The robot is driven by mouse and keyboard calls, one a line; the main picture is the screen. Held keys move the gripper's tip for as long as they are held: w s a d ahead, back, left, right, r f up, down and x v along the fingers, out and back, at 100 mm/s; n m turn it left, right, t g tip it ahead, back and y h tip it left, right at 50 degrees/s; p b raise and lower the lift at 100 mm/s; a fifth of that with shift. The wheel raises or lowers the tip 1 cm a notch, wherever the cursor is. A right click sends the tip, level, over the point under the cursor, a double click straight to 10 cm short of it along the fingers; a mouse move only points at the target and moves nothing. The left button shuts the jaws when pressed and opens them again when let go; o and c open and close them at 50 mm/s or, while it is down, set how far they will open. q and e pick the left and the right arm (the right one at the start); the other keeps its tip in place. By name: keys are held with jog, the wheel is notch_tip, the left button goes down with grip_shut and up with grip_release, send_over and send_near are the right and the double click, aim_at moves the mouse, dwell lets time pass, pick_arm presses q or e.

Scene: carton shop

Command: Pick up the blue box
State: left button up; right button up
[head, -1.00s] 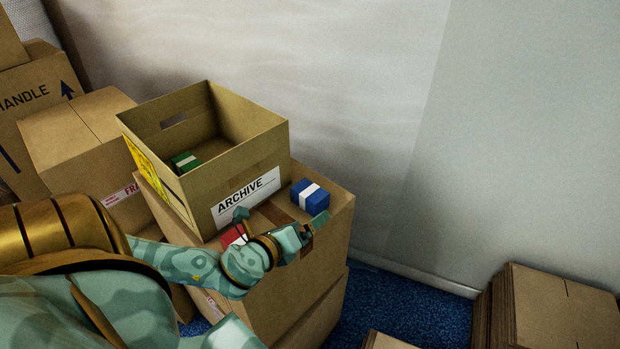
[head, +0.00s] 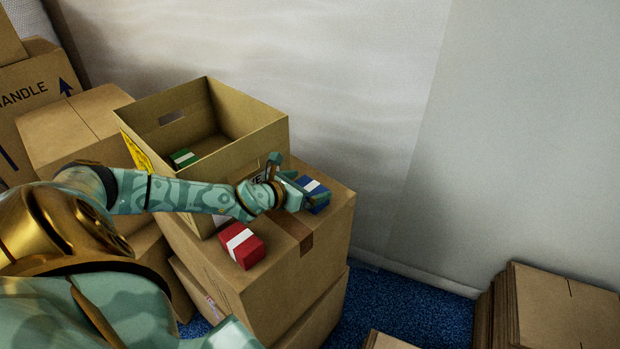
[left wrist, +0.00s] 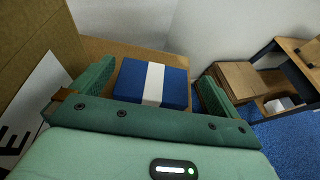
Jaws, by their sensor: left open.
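The blue box (head: 316,192) with a white band sits on top of a closed carton, to the right of the open archive carton. My left gripper (head: 290,180) is at the blue box and partly covers it in the head view. In the left wrist view the blue box (left wrist: 152,83) lies between the two green fingers (left wrist: 150,90), which are open on either side of it. A gap shows between the box and each finger. My right gripper is not in view.
A red box (head: 242,245) with a white band lies on the same carton (head: 275,262), nearer the front. A green box (head: 184,158) lies inside the open archive carton (head: 262,135), whose wall stands close beside my gripper. Flat cartons (head: 560,305) are stacked at right.

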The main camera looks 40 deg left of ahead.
aim_at(312, 185)
pick_arm(q)
jog(key=x, duration=0.2)
jog(key=f+b+x, duration=0.1)
jog(key=x, duration=0.2)
jog(key=shift+s+a+r, duration=0.1)
jog(key=shift+s+a, duration=0.1)
jog(key=shift+s, duration=0.05)
jog(key=shift+w, duration=0.2)
jog(key=c, duration=0.9)
jog(key=shift+o, duration=0.2)
